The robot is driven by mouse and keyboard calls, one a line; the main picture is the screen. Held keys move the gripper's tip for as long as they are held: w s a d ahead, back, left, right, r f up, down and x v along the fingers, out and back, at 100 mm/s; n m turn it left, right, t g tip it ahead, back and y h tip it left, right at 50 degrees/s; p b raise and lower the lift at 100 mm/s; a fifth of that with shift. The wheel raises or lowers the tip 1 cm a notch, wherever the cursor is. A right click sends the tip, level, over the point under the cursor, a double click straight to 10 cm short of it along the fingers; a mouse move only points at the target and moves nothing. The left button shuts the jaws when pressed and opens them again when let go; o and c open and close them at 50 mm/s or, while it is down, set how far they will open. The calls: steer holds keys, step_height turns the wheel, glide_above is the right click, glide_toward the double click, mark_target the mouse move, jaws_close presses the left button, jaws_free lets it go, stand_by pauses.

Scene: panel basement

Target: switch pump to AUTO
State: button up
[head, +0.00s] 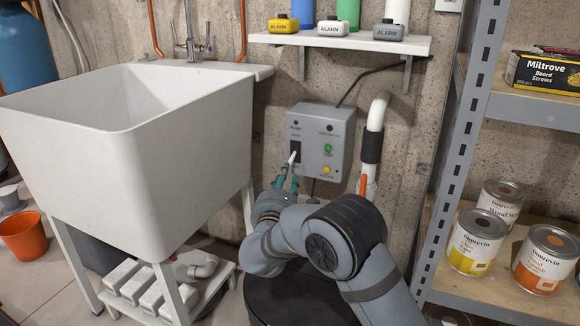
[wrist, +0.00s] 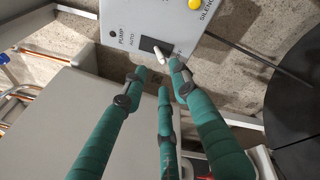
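The grey pump control box (head: 339,132) hangs on the concrete wall. Its black switch plate (head: 296,147) carries a white lever (head: 292,158), which also shows in the wrist view (wrist: 159,55). The lever tip points toward the plate's lower end, away from the AUTO label (wrist: 134,37). My gripper (head: 287,181) is just below the switch. In the wrist view, its teal fingers (wrist: 159,69) are spread apart and empty. The lever tip is near the right fingertip; whether they touch I cannot tell.
A white sink (head: 130,130) stands close on the left. A shelf (head: 340,42) with ALARM-labelled units is above the box. A white pipe (head: 376,115) with an orange valve handle (head: 362,184) runs right of it. A metal rack (head: 465,120) with paint cans stands farther right.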

mark_target(291, 162)
steer(key=w, duration=0.2)
steer(key=w+b, duration=0.1)
steer(key=w, duration=0.5)
steer(key=shift+w+d+b, duration=0.1)
steer(key=shift+d+b, duration=0.15)
steer(key=shift+b, duration=0.05)
steer(key=shift+c, duration=0.5)
jaws_close()
steer(key=shift+d, duration=0.1)
